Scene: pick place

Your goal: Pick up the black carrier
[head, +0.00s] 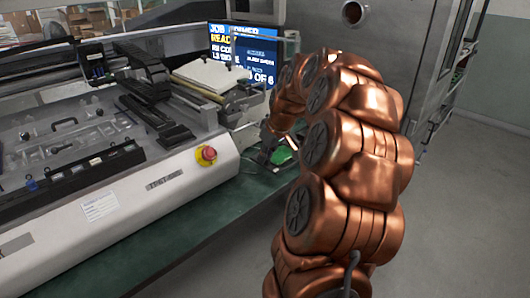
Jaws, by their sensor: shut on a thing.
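My copper arm reaches over the green-topped bench, and my gripper (268,138) points down at its far end, small and partly hidden by the arm. The gripper is shut on the black carrier (262,156), a small dark piece low on the bench just right of the machine. The fingertips and much of the carrier are hard to make out. A bright green piece (283,156) shows right beside it, partly behind my arm. I cannot tell whether the carrier touches the bench.
A large white test machine (120,185) with a red emergency button (208,154) fills the left. A monitor (245,50) stands behind the gripper. A grey metal cabinet (405,35) stands behind my arm. The bench's front strip (190,235) is clear, and open floor lies right.

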